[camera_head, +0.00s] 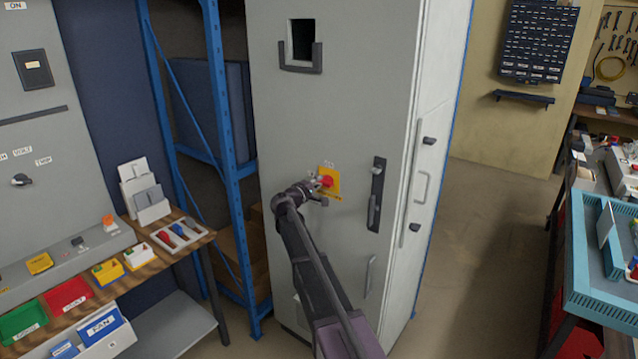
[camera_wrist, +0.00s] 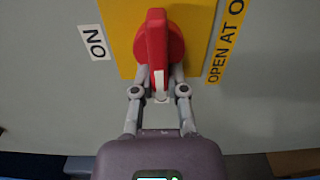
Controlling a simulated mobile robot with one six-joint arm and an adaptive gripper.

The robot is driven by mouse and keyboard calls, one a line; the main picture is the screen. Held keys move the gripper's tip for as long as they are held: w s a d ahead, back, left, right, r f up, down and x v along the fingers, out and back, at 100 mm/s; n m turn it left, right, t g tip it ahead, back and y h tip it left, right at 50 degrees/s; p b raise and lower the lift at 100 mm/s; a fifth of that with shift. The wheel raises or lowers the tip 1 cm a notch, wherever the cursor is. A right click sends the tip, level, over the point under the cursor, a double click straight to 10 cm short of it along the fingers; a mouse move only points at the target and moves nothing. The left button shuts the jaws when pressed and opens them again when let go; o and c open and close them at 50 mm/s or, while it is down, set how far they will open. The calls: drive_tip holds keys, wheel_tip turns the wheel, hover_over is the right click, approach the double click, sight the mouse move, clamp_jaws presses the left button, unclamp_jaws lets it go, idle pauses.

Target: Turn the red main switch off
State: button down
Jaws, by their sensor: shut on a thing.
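The red main switch (camera_head: 327,182) sits on a yellow plate (camera_head: 333,176) on the front of a tall grey cabinet. In the wrist view the red switch handle (camera_wrist: 157,48) points up and down the picture, with a white mark at its lower end. The yellow plate (camera_wrist: 199,22) lies behind it, with an "ON" label (camera_wrist: 95,42) to its left. My gripper (camera_head: 316,184) reaches the switch from the left and front. In the wrist view my gripper (camera_wrist: 159,77) is shut on the handle's lower end, one finger on each side.
The grey cabinet (camera_head: 335,120) also has a black handle (camera_head: 376,195) right of the switch. A blue shelf rack (camera_head: 222,130) stands to its left, beside a wooden bench (camera_head: 190,240) with coloured bins. Open floor (camera_head: 490,230) lies to the right.

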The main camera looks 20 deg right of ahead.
drive_tip(key=c, duration=0.7)
unclamp_jaws()
drive_tip(key=shift+o, duration=0.2)
drive_tip(key=v, duration=1.2)
